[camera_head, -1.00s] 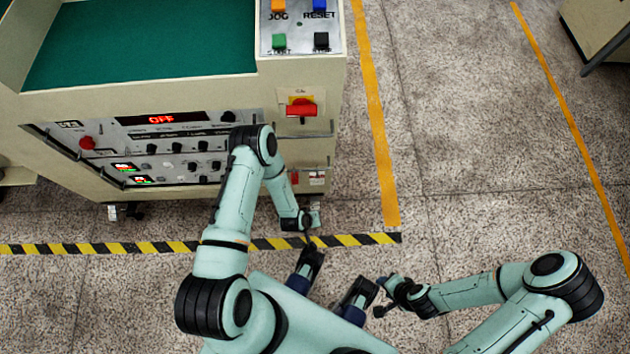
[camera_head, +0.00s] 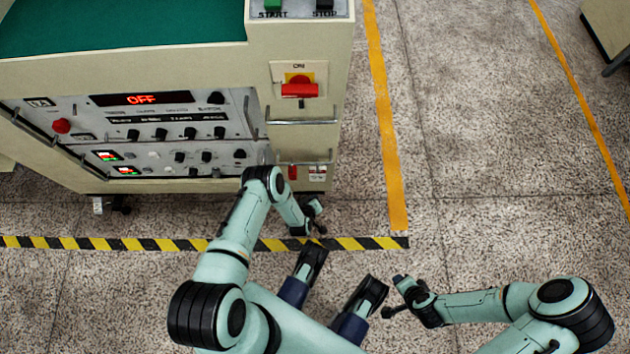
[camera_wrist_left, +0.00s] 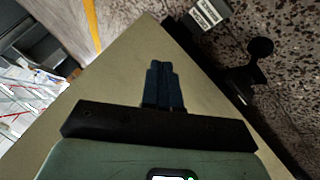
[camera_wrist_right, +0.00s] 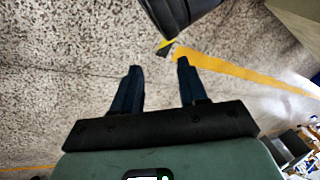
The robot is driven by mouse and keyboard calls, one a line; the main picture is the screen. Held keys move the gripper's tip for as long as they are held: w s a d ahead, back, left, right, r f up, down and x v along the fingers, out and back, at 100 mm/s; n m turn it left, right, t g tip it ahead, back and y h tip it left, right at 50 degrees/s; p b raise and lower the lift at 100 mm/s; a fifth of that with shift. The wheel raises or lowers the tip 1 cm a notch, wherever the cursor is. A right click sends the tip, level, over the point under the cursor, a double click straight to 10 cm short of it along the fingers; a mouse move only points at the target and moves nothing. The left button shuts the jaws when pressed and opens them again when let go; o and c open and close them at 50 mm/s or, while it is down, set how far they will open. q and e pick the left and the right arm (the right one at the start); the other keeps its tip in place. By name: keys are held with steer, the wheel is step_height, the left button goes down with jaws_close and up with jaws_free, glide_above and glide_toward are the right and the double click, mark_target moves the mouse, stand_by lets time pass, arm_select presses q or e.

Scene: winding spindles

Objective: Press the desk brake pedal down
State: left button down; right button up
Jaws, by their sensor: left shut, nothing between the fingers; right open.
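No part clearly reads as the brake pedal. A beige desk cabinet (camera_head: 345,60) stands ahead of me, and the floor under its right end is partly hidden by my left arm. My left gripper (camera_head: 318,218) is low in front of the cabinet's right end. In the left wrist view its fingers (camera_wrist_left: 163,88) are together and empty, in front of a beige panel (camera_wrist_left: 115,75). Beyond that panel are a small labelled grey block (camera_wrist_left: 208,15) and a black caster-like foot (camera_wrist_left: 260,52). My right gripper (camera_head: 392,302) is low at the right, with open, empty fingers (camera_wrist_right: 158,90) over the floor.
A yellow-black stripe (camera_head: 180,244) runs along the floor before the cabinet. Yellow lines (camera_head: 388,130) mark the floor to its right, where there is open room. A red switch (camera_head: 300,90) and metal handles (camera_head: 300,121) are on the cabinet front.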

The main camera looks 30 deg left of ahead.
arm_select(q)
step_height(320, 180, down, 3)
steer(key=shift+f+b, duration=0.1)
steer(key=shift+b, duration=1.05)
step_height(320, 180, down, 5)
steer(key=b, duration=0.4)
steer(key=shift+f, duration=0.2)
arm_select(e)
steer(key=s+d+f+g, duration=0.2)
steer(key=s+f+g, duration=0.2)
steer(key=s+f, duration=0.5)
steer(key=shift+s+f+m, duration=0.15)
steer(key=shift+s+m, duration=0.25)
steer(key=shift+s, duration=1)
arm_select(q)
steer(key=shift+f, duration=0.15)
steer(key=shift+f, duration=0.3)
steer(key=shift+f, duration=1.2)
steer(key=shift+r, duration=0.15)
steer(key=shift+r+p, duration=1.4)
steer(key=shift+r, duration=0.15)
arm_select(e)
steer(key=shift+s+r, duration=0.2)
steer(key=shift+r, duration=1.05)
